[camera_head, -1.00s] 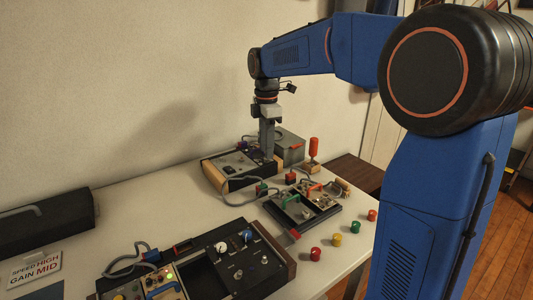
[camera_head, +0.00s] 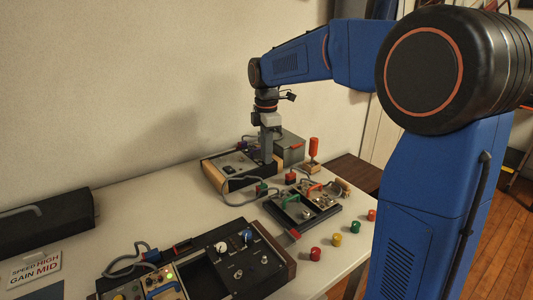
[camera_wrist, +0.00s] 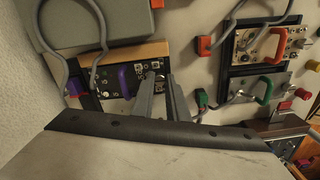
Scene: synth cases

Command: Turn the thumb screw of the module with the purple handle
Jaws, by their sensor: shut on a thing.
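The module with the purple handle (camera_wrist: 126,80) is a dark panel (camera_wrist: 97,76) in a wooden-sided case at the back of the table. In the head view the case (camera_head: 229,170) stands near the wall. My gripper (camera_wrist: 160,77) reaches down onto the panel, just right of the purple handle. It is shut on the thumb screw, which the fingers mostly hide. In the head view my gripper (camera_head: 267,160) stands upright at the right end of the case.
A grey box (camera_head: 289,148) stands behind my gripper. A grey cable (camera_head: 228,202) loops from the case. A larger panel (camera_head: 239,262) fills the front.

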